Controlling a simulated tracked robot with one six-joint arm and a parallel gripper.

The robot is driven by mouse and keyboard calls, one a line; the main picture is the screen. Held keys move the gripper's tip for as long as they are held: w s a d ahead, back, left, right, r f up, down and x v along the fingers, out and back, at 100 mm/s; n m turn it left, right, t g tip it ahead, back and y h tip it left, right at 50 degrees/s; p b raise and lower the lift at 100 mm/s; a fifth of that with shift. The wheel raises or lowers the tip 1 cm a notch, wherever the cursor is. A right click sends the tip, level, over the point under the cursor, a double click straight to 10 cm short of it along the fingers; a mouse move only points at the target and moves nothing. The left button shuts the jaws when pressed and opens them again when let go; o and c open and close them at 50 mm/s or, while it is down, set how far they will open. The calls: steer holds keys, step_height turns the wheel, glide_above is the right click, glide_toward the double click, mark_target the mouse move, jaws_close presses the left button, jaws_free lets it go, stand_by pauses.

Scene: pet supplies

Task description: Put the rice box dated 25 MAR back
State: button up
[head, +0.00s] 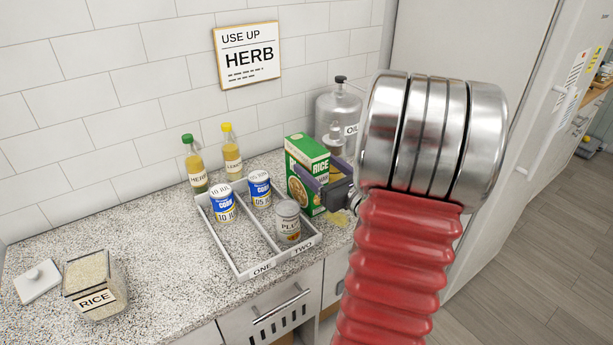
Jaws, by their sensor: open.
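A green and white rice box (313,158) stands upright on the counter, just right of the white divided tray. A date on it is not readable, as my gripper covers part of its side. My gripper (315,167) is open at the box, with one dark finger across its front face and the other by its right side. I cannot tell whether the fingers touch it. An open glass container labelled RICE (97,284) stands at the front left with pale grains inside. Its lid (38,281) lies beside it.
Two bottles (195,165) (231,152) stand behind. A glass jar marked OIL (340,108) is behind the box.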

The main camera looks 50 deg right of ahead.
steer(key=w, duration=0.3)
steer(key=w+d, duration=0.1)
steer(key=w, duration=0.1)
stand_by(0.3)
stand_by(0.4)
jaws_close()
stand_by(0.6)
